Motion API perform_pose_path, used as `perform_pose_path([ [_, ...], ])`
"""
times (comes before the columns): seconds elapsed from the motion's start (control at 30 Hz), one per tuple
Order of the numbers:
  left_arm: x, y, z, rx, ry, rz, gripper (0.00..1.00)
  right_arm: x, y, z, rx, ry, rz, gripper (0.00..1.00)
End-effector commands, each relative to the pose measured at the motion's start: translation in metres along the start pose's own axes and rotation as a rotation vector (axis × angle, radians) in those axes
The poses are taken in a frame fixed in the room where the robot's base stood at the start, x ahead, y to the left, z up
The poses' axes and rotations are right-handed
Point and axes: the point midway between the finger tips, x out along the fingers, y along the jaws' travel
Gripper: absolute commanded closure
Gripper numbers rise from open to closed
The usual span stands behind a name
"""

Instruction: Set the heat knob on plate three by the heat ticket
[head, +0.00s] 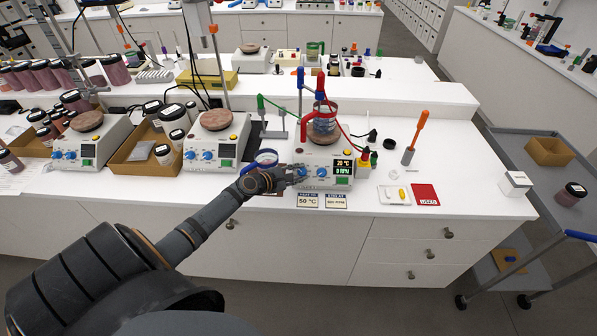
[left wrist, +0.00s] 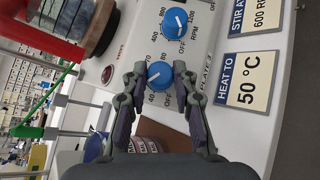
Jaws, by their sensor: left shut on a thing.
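Plate three (head: 314,157) is a white hotplate with two blue knobs and a display reading 20 °C and 0 RPM. My left gripper (head: 299,174) is at the front of plate three. In the left wrist view its fingers (left wrist: 160,85) are shut on the blue heat knob (left wrist: 160,74), one on each side. The knob's white pointer slants to the lower left of that view, near the low numbers; its exact setting is hard to read. The heat ticket (left wrist: 243,86) reads HEAT TO 50 °C; it also shows below the plate's front (head: 307,201). My right gripper is out of view.
The stir knob (left wrist: 174,21) is close beside the heat knob. The stir ticket (head: 336,201) reads 600 RPM. A beaker (head: 322,112) with blue content and a red clamp stands on plate three. Another hotplate (head: 216,145) is to the left, and a red USED card (head: 425,194) lies right.

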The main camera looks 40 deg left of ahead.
Motion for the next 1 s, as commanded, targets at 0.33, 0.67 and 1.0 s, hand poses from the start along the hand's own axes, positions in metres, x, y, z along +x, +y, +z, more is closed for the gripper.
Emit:
perform_pose_path([
  [0.33,0.0002,0.0018,0.0006,0.092,-0.001,-0.090,1.00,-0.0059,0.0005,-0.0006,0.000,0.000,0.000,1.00],
  [0.67,0.0003,0.0011,0.0001,0.108,-0.001,-0.106,1.00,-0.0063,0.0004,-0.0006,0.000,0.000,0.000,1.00],
  [1.0,0.0003,0.0011,0.0003,0.107,-0.001,-0.105,0.56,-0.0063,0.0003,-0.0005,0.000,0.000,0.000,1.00],
])
